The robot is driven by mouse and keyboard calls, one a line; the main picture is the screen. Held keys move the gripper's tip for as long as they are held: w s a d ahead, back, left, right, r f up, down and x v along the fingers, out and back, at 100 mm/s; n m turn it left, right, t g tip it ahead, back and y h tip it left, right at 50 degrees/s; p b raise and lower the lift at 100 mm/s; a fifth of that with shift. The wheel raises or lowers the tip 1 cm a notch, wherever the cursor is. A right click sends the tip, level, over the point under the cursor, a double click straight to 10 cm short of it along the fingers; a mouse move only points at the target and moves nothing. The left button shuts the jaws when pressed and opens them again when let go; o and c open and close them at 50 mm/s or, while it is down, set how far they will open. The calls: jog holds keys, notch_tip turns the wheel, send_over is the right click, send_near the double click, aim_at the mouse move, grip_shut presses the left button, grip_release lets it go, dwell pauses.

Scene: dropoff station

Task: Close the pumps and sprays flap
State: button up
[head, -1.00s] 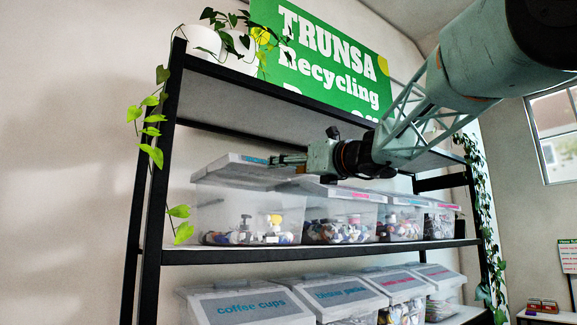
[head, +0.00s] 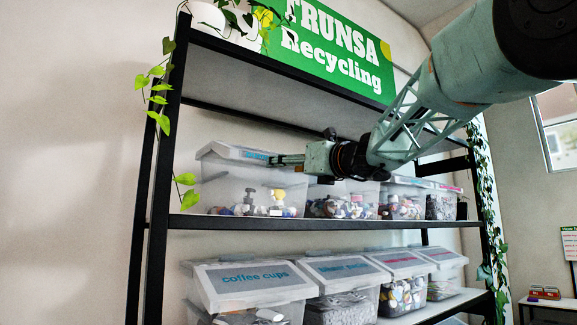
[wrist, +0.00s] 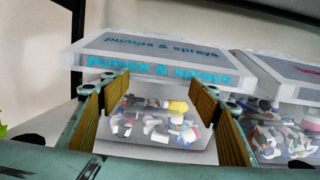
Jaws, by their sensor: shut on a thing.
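The pumps and sprays flap (head: 236,152) is a pale lid on the clear bin (head: 216,192) at the left of the upper shelf. In the wrist view the flap (wrist: 100,47) reads "pumps & sprays" on its top, with cyan lettering on its front lip. It lies low over the bin; whether it is fully seated I cannot tell. My gripper (head: 274,160) comes from the right and meets the flap's front edge. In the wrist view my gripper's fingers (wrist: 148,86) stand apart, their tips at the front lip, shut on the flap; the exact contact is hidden.
More lidded bins (head: 343,195) stand close beside it on the same shelf. A lower row includes a coffee cups bin (head: 250,283). Black shelf posts (head: 160,150) and the upper shelf frame the space, with trailing plants (head: 158,95) on the left. Pump bottles show inside the bin.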

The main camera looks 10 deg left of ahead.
jog(key=shift+w+a+f, duration=0.15)
jog(key=shift+w+f, duration=0.05)
jog(key=shift+f, duration=0.35)
jog(key=shift+w+a+f, duration=0.1)
jog(key=shift+w+f, duration=0.05)
jog(key=shift+f, duration=0.35)
jog(key=o, duration=0.8)
jog(key=shift+o, duration=1.4)
jog(key=shift+w+a+f, duration=0.15)
jog(key=shift+w+a, duration=0.1)
jog(key=shift+w, duration=0.05)
jog(key=shift+o, duration=0.2)
jog(key=shift+s+d+r, duration=0.25)
jog(key=shift+s+r, duration=0.15)
jog(key=shift+w+a, duration=0.1)
jog(key=shift+w, duration=0.1)
jog(key=shift+s+d+r, duration=0.1)
jog(key=shift+s+d, duration=0.1)
jog(key=shift+s, duration=0.1)
jog(key=v, duration=1.1)
jog(key=shift+s+d, duration=0.15)
jog(key=shift+s, duration=0.15)
